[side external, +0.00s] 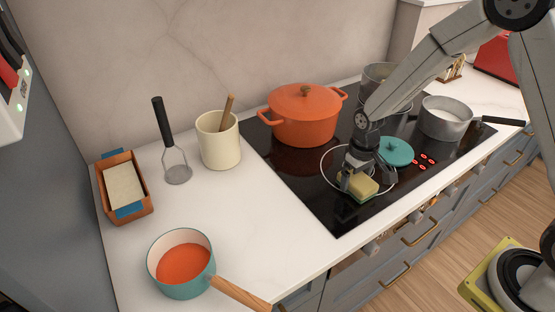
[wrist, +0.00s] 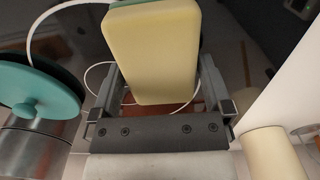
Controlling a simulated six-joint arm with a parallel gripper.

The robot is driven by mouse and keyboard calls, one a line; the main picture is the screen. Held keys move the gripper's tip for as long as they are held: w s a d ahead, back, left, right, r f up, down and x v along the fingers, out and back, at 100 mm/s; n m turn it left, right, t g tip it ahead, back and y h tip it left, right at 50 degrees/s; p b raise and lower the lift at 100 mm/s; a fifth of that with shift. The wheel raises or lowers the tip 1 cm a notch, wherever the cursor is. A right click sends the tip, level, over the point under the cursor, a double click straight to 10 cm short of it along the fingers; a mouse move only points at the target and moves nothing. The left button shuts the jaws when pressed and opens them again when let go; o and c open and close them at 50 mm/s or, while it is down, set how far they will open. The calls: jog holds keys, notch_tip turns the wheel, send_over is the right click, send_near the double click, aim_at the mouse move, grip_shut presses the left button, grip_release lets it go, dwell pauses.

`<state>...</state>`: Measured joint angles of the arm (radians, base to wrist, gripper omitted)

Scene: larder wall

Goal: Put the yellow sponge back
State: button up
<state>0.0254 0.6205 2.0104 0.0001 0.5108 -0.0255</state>
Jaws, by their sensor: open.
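The yellow sponge (side external: 357,186), a pale yellow block with a green underside, is at the front part of the black hob. My gripper (side external: 361,176) is right at it, pointing down, with its fingers open.
A teal lid (side external: 395,152) lies just behind the sponge. An orange pot (side external: 304,118), a grey saucepan (side external: 447,122) and a steel pot stand on the hob (side external: 300,175). Left are a cream crock (side external: 218,145), a masher (side external: 177,172), a terracotta tray (side external: 139,205) and a teal saucepan (side external: 182,284).

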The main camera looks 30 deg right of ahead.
aim_at(356, 177)
notch_tip(356, 177, up, 12)
dwell(0.6)
jog(key=shift+f, duration=0.1)
dwell(0.4)
jog(key=s+a+f+t, duration=0.1)
jog(key=s+f+t, duration=0.1)
jog(key=s, duration=1)
jog(key=shift+f+t, duration=0.2)
jog(key=shift+t, duration=0.1)
